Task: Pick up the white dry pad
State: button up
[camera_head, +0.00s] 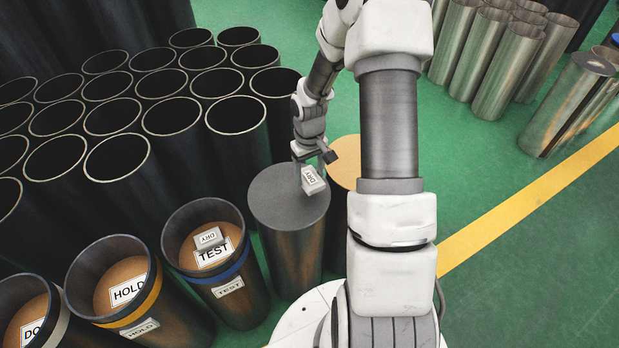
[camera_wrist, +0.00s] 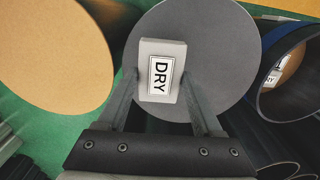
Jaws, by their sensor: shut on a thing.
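The white pad marked DRY (camera_head: 313,179) is at my gripper (camera_head: 312,166), over the grey top of a dark cylinder (camera_head: 272,196). In the wrist view the pad (camera_wrist: 162,71) sits between the two fingers of my gripper (camera_wrist: 160,82), which are shut on its sides. The grey round top (camera_wrist: 213,45) lies behind the pad. I cannot tell whether the pad still touches it. Another DRY pad (camera_head: 209,238) lies inside the open cylinder with the blue band marked TEST (camera_head: 239,281).
Cylinders with HOLD (camera_head: 127,291) and DO (camera_head: 33,333) labels stand at the lower left. Many dark open tubes (camera_head: 130,158) fill the left. A tan-topped cylinder (camera_head: 346,173) stands right of the grey top. Metal tubes (camera_head: 485,57) stand at the upper right. Green floor is clear at right.

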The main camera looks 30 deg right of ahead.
jog(key=s+d+r+p, duration=0.2)
jog(key=s+d+r, duration=0.4)
jog(key=s, duration=0.4)
jog(key=shift+r+p, duration=0.3)
jog(key=shift+r, duration=0.5)
